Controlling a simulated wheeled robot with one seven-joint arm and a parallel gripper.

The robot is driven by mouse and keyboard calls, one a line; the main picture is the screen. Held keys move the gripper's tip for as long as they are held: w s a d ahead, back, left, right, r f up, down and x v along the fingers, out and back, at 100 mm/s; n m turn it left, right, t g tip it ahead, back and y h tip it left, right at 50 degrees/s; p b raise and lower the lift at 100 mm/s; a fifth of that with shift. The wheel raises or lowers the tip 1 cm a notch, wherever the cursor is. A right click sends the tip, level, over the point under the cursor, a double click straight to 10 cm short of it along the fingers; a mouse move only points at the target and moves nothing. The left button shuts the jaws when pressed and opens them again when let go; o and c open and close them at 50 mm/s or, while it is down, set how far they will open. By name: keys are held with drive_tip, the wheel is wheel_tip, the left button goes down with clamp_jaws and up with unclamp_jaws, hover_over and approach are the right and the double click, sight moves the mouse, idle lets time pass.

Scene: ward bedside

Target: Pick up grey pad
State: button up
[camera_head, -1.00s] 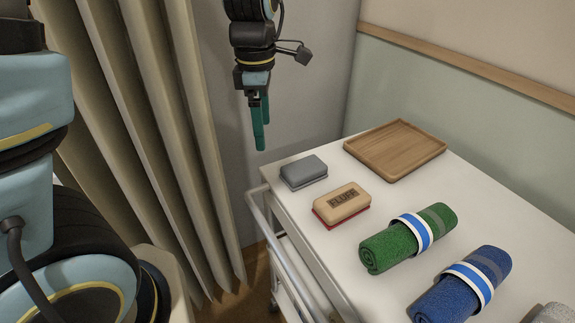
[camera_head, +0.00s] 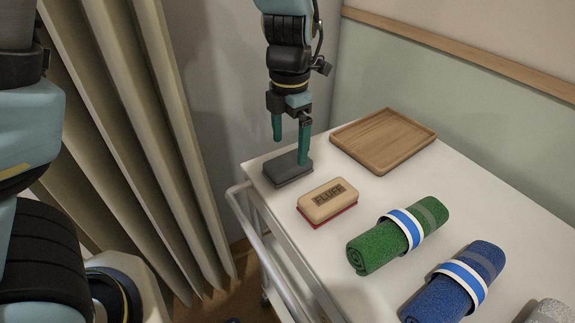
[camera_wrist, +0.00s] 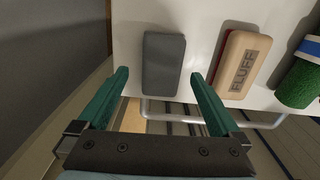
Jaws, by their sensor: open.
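The grey pad (camera_head: 288,170) lies flat on the white cart top (camera_head: 476,208), near its left corner. In the wrist view the grey pad (camera_wrist: 163,64) lies beyond my fingertips, between their lines. My gripper (camera_head: 290,150) is open and empty, its green fingers pointing down above the pad in the head view. The wrist view also shows my gripper (camera_wrist: 159,74) with its two fingers spread wide. I cannot tell the exact height of the fingertips over the pad.
A tan block marked FLUFF (camera_head: 327,201) with a red base lies close to the pad. A wooden tray (camera_head: 384,140) sits behind. A green rolled towel (camera_head: 372,248) and a blue one (camera_head: 440,302) lie to the right. A rail (camera_head: 268,255) runs along the cart's edge; a curtain (camera_head: 175,120) hangs left.

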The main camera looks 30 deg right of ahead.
sight(288, 161)
drive_tip(key=f, duration=0.3)
drive_tip(key=f+p, duration=0.1)
drive_tip(key=f, duration=0.1)
drive_tip(key=shift+s+a, duration=0.1)
drive_tip(key=shift+a, duration=0.25)
drive_tip(key=c, duration=1.2)
